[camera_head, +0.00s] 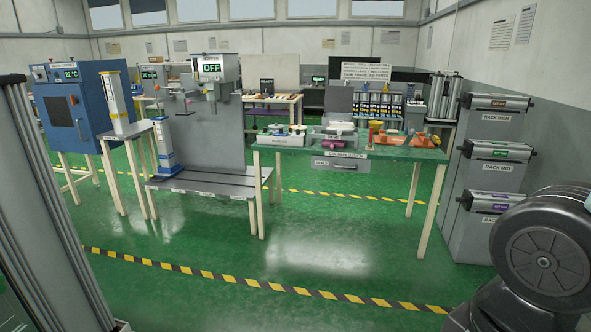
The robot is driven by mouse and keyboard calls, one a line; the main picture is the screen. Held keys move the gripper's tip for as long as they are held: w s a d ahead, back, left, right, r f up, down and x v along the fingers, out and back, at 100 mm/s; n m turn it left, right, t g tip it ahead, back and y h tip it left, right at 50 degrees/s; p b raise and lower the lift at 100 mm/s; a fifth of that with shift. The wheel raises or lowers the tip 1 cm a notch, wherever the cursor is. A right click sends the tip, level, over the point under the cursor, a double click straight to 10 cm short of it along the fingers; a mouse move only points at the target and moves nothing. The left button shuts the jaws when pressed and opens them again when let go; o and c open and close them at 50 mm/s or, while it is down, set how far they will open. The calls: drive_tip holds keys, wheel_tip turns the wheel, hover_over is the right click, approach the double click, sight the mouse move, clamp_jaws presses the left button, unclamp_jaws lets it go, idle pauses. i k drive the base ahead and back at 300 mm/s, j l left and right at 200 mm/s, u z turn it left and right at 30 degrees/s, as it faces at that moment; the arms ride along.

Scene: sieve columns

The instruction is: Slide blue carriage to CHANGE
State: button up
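A pale upright column with a blue foot (165,150) stands at the left end of a low grey bench (215,178). It is the likeliest blue carriage, but I cannot tell for sure. Small labels line the bench's front edge, too small to read, and I cannot make out the word CHANGE. Behind the bench rises a grey panel with a machine head (214,68) whose display reads OFF. My gripper is not in view; only a dark joint of my arm shows at the lower right.
A blue oven (66,108) and a small table with another column (114,103) stand left. A green-topped table (395,153) with trays and coloured parts stands right of the bench. Labelled grey racks (487,180) line the right wall. The green floor (300,250) in front is clear.

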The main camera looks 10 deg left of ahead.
sight(165, 172)
drive_tip(key=i+l, duration=0.15)
drive_tip(key=i, duration=0.5)
drive_tip(key=i+l, duration=0.1)
drive_tip(key=i, duration=0.55)
drive_tip(key=i+l, duration=0.15)
drive_tip(key=i, duration=0.5)
drive_tip(key=i+j+u, duration=0.15)
drive_tip(key=i+u, duration=0.3)
drive_tip(key=i+l+u, duration=0.1)
drive_tip(key=i+u, duration=0.4)
drive_tip(key=i, duration=0.15)
drive_tip(key=i+l+u, duration=0.25)
drive_tip(key=i+u, duration=0.2)
drive_tip(key=i+j+u, duration=0.1)
drive_tip(key=i+u, duration=0.25)
drive_tip(key=i, duration=0.3)
drive_tip(key=i+u, duration=0.3)
drive_tip(key=i, duration=0.3)
drive_tip(key=i+z, duration=0.2)
drive_tip(key=i, duration=0.6)
drive_tip(key=i+j+u, duration=0.1)
drive_tip(key=i+u, duration=0.25)
drive_tip(key=i, duration=1.5)
